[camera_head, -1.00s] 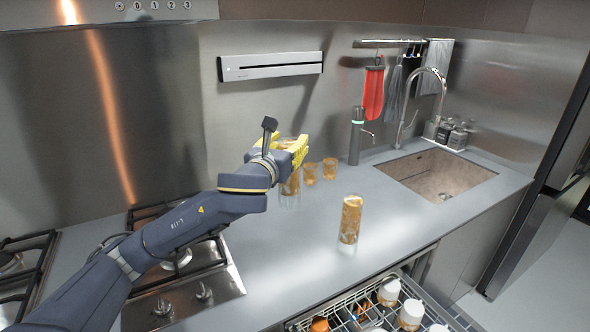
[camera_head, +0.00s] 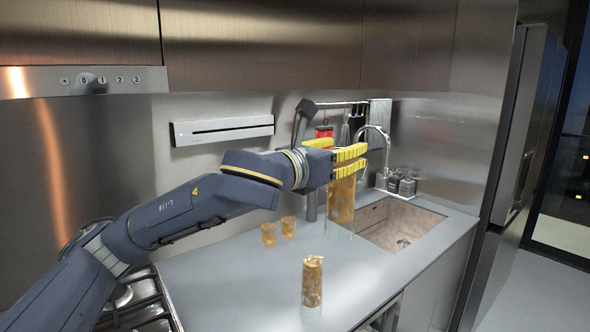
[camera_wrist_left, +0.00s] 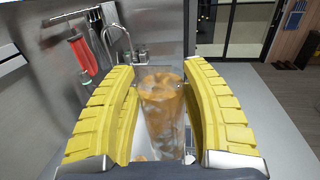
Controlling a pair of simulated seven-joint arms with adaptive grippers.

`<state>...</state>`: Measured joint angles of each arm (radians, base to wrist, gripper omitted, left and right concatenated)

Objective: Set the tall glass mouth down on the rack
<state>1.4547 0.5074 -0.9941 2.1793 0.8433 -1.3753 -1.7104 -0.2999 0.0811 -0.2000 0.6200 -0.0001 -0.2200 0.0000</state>
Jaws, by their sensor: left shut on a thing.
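My left gripper (camera_head: 350,162) is shut on a tall clear glass (camera_head: 341,203) with an amber pattern, gripping it near its upper end. The held glass is roughly vertical and raised in front of the sink. In the left wrist view the glass (camera_wrist_left: 163,115) sits between the yellow fingers; I cannot tell for sure which end is its mouth. A second tall amber-patterned glass (camera_head: 312,282) stands on the counter. The dishwasher rack is out of view now. My right gripper is not in view.
Two short amber glasses (camera_head: 278,231) stand at the back of the grey counter (camera_head: 240,275). The sink (camera_head: 398,223) with its tap (camera_head: 378,150) lies to the right. Soap bottles (camera_head: 398,184) stand behind it. The stove (camera_head: 135,305) is at lower left.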

